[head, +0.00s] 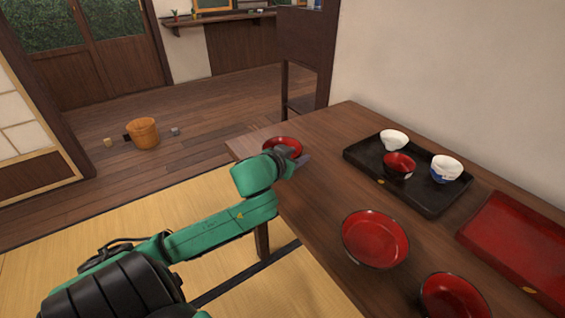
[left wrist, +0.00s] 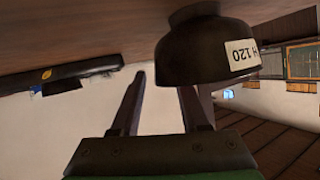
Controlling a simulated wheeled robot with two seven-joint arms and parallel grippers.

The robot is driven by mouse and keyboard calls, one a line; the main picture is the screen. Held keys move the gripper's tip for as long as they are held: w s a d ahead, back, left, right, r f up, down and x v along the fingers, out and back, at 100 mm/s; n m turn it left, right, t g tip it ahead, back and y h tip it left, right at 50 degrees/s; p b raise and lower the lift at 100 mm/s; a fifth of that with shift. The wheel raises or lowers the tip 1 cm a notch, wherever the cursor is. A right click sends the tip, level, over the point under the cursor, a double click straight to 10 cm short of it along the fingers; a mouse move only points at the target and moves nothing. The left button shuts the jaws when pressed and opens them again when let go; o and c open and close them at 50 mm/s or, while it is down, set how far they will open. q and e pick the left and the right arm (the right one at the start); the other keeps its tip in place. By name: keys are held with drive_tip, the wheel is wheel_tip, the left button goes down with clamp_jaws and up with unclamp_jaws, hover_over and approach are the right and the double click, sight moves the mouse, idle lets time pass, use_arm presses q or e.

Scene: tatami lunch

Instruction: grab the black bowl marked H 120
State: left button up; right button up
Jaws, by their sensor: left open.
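The black bowl marked H 120 (head: 285,141) stands near the far left end of the wooden table. Its red inside shows in the head view, and my left gripper partly hides it. In the left wrist view, which is upside down, the bowl (left wrist: 200,55) shows its dark outside and a white label reading H 120. My left gripper (head: 302,161) is open, close beside the bowl on its near side in the head view. In the left wrist view one finger (left wrist: 130,105) is clear of the bowl, and the bowl hides the other fingertip. I cannot tell whether they touch. My right gripper is not in view.
A black tray (head: 426,206) holds a red-lined bowl (head: 399,165) and white bowls (head: 446,169). Two larger red-lined bowls (head: 375,238) (head: 452,298) stand nearer. A red tray (head: 515,245) lies at right. The tabletop (head: 322,205) between gripper and near bowls is clear.

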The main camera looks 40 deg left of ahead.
use_arm(q)
drive_tip(key=shift+w+f, duration=0.15)
drive_tip(key=shift+w, duration=0.2)
drive_tip(key=shift+s, duration=0.1)
clamp_jaws()
idle(1.1)
